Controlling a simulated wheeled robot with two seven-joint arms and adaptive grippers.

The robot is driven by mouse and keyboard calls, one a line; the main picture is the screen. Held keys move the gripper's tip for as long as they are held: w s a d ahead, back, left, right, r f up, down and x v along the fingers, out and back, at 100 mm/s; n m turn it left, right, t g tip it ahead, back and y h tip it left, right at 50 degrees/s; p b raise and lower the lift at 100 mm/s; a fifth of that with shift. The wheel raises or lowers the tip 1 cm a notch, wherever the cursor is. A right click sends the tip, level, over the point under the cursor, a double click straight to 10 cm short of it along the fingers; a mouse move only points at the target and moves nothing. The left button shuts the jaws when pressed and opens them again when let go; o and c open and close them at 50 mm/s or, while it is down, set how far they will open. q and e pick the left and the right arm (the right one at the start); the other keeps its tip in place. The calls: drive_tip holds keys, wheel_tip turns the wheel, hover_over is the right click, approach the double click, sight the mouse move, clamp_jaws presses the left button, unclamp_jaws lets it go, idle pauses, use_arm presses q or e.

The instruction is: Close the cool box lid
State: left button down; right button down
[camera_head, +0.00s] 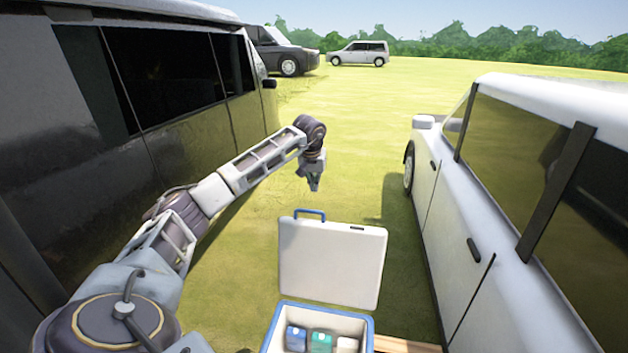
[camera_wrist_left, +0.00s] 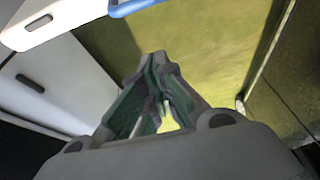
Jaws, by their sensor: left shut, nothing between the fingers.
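The cool box (camera_head: 371,330) stands at the bottom middle of the head view, with a blue rim and several packs inside. Its white lid (camera_head: 330,262) stands open and upright behind it, with a blue handle (camera_head: 310,213) on its top edge. My left gripper (camera_head: 314,186) is above and beyond the lid's top edge, apart from it, pointing down. It is shut and empty. In the left wrist view its fingers (camera_wrist_left: 162,60) meet over grass. The lid (camera_wrist_left: 55,20) and the blue handle (camera_wrist_left: 130,7) show at that view's top left. My right gripper is not in view.
A dark vehicle (camera_head: 170,90) stands close on the left, beside my left arm. A white car (camera_head: 450,200) stands on the right. A wooden surface (camera_head: 408,345) shows right of the box. Open grass (camera_head: 365,120) lies beyond, with more cars far off.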

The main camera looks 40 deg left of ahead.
use_arm(q)
wheel_tip(320, 180, down, 7)
drive_tip(key=s+p, duration=0.1)
drive_tip(key=p, duration=0.1)
drive_tip(key=shift+s+d+r, duration=0.15)
drive_tip(key=shift+s+d, duration=0.1)
drive_tip(key=shift+d, duration=0.05)
idle(0.8)
idle(0.5)
